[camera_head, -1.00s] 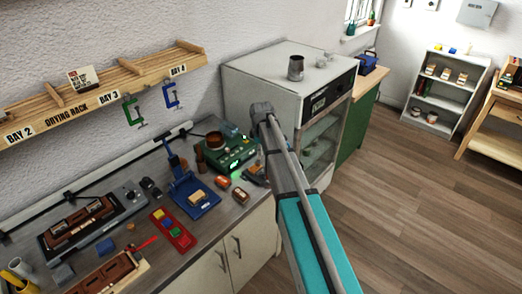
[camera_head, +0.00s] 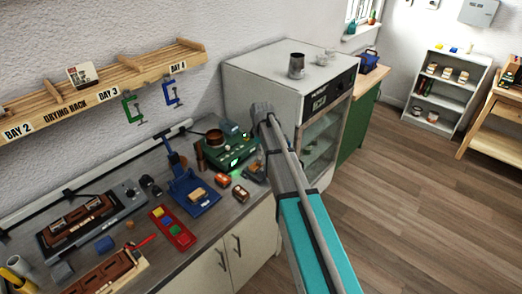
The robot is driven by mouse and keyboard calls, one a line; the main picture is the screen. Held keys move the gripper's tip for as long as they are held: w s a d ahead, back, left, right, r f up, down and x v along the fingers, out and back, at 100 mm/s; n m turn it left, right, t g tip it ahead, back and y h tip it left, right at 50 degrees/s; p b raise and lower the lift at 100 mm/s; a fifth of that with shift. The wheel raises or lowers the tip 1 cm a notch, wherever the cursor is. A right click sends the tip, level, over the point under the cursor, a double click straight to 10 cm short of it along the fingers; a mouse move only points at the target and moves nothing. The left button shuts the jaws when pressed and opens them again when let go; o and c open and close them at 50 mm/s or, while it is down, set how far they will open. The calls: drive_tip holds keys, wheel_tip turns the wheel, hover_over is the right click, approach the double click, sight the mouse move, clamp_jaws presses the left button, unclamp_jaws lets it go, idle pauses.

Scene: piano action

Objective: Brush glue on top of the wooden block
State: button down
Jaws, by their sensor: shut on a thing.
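A small tan wooden block (camera_head: 197,194) sits on the blue press-like fixture (camera_head: 207,207) on the bench. A brown pot (camera_head: 214,138), which looks like the glue pot, stands on the green unit (camera_head: 235,150) behind it. My arm reaches in from the lower right and bends near the cabinet's corner. What looks like my gripper (camera_head: 255,173) is a dark shape low over the bench, right of the block and in front of the green unit. My arm partly covers it. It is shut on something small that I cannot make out. I cannot pick out a brush.
A red tray with coloured pieces (camera_head: 172,227) lies left of the fixture. The wooden drying rack (camera_head: 105,92) with green and blue clamps overhangs the bench. A white cabinet (camera_head: 285,72) stands behind my arm.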

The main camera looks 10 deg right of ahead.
drive_tip(key=shift+w+d+r, duration=0.1)
drive_tip(key=shift+w+d, duration=0.45)
drive_tip(key=shift+d, duration=0.25)
drive_tip(key=shift+s+a, duration=0.6)
drive_tip(key=shift+a, duration=0.25)
drive_tip(key=shift+w+d, duration=0.6)
drive_tip(key=shift+d, duration=0.25)
drive_tip(key=shift+s+a, duration=0.65)
drive_tip(key=shift+a, duration=0.15)
